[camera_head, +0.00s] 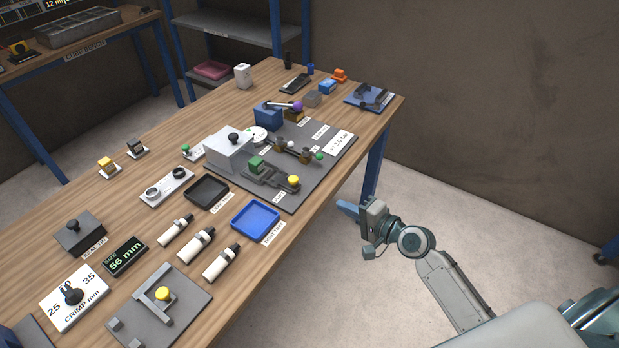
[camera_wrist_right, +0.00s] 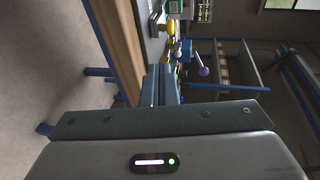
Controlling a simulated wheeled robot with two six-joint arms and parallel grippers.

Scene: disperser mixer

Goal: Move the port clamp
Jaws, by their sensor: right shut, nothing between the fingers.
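The grey mixer board (camera_head: 333,160) lies on the wooden bench. I cannot tell for sure which part is the port clamp. My right gripper (camera_head: 347,208) is shut and empty, off the bench's right edge, beside the board and apart from it. My left gripper is out of view.
A blue tray (camera_head: 255,220) and a black tray (camera_head: 207,193) lie left of the board. White bottles (camera_head: 196,242), a size display (camera_head: 124,256) and a grey fixture (camera_head: 160,305) stand nearer. The floor right of the bench is clear.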

